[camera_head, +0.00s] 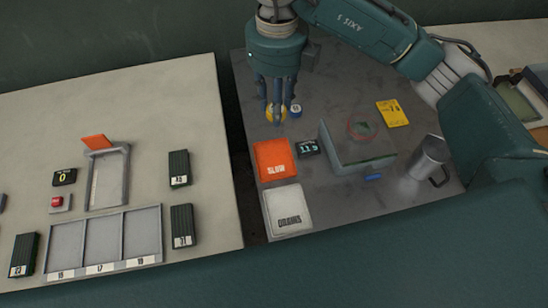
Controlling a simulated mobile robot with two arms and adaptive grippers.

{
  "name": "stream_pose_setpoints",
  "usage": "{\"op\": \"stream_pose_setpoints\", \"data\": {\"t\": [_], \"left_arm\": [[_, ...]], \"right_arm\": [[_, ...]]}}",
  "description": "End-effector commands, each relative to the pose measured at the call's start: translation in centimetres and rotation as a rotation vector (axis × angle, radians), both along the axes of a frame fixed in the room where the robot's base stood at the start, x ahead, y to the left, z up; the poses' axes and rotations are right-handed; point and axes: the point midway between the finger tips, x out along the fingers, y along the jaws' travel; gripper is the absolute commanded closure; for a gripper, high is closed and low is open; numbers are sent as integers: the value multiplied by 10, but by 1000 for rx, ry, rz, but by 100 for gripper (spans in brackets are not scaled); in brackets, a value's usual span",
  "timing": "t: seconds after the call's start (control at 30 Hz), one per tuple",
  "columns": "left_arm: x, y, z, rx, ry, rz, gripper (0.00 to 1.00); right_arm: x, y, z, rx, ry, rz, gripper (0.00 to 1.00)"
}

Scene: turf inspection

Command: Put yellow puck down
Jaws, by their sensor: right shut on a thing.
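My right gripper (275,104) hangs fingers-down over the back left of the grey metal table. Its fingers are shut on the yellow puck (276,119), which shows between the fingertips and is partly hidden by them. I cannot tell whether the puck touches the table. A small blue and pale round thing (295,109) sits just right of the fingers. An orange pad (272,160) reading "SLOW" lies in front of the gripper, and a white pad (288,209) with dark lettering lies in front of that. My left gripper is out of view.
Across a gap, the pale left table (80,110) holds a three-bay tray (104,267), dark green blocks (179,166) and an orange-flapped frame (125,178).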

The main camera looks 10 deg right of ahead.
Motion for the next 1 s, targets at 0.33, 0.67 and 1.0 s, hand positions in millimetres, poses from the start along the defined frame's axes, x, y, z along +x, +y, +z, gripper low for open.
{"op": "stream_pose_setpoints", "data": {"t": [0.33, 0.67, 1.0], "left_arm": [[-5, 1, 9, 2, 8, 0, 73], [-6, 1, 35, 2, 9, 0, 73], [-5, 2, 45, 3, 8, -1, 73]], "right_arm": [[0, 4, -34, -2, 15, -138, 89], [0, 4, -120, -2, 12, -135, 89], [1, 4, -163, 0, 9, -134, 89]]}}
